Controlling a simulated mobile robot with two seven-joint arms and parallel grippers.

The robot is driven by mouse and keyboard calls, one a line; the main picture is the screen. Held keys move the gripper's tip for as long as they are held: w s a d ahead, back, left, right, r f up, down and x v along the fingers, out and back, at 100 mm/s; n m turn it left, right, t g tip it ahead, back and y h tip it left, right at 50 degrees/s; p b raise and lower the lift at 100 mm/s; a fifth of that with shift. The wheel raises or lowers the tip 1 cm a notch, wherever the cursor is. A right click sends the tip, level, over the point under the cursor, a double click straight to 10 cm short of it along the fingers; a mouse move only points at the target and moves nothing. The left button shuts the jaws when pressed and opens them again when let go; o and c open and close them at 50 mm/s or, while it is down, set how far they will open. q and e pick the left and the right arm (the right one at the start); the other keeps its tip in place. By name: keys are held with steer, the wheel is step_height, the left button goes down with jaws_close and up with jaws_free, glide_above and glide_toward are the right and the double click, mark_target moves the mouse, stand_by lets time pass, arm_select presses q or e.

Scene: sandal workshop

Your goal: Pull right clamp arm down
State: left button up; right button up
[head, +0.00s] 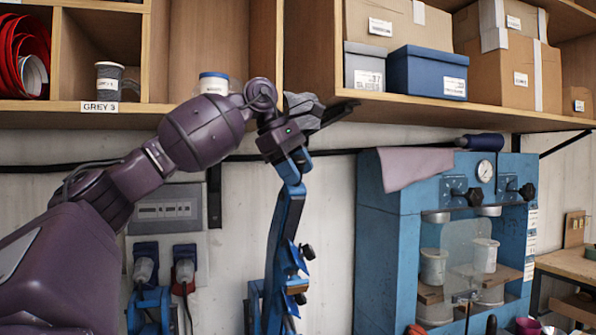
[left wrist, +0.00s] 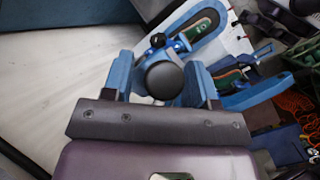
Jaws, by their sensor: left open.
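A blue clamp arm (head: 284,232) stands nearly upright in the middle of the head view, with dark knobs low on its right side. My left gripper (head: 293,166) is at its top end, fingers pointing down. In the left wrist view, a round black knob (left wrist: 164,79) lies between the open blue fingers of my left gripper (left wrist: 160,83). I cannot tell whether the fingers touch it. A slotted blue piece (left wrist: 196,34) extends behind the knob. The clamp's base is below the head view. My right gripper is not in view.
A blue press (head: 383,260) with a gauge stands to the right. Plugs and sockets (head: 167,211) are on the wall at left. Orange cord (left wrist: 294,103) lies at right in the wrist view.

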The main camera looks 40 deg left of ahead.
arm_select(q)
steer(key=shift+f, duration=0.25)
steer(key=shift+w, duration=0.1)
jaws_close()
steer(key=shift+d, duration=0.1)
